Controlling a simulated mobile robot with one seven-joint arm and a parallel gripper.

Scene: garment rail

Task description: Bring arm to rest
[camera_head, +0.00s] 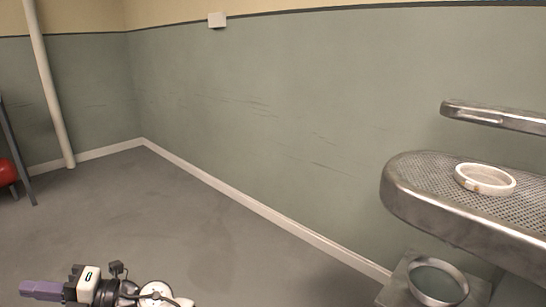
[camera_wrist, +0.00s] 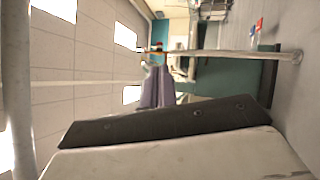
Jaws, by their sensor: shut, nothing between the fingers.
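My gripper (camera_head: 30,288) is at the lower left of the head view, low in front of me over the grey floor. Its purple-grey fingers point to the left and are shut with nothing between them. In the wrist view the fingers (camera_wrist: 157,88) show in the middle, close together and empty. Part of my arm shows at the bottom of the head view; the rest is out of frame.
At right stands a metal perforated shelf (camera_head: 415,180) with a white ring (camera_head: 485,179) on it. A metal bar (camera_head: 495,116) is above, a round metal holder (camera_head: 437,282) below. A pale pole (camera_head: 48,85) stands far left, beside a red object (camera_head: 7,172). Floor between is clear.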

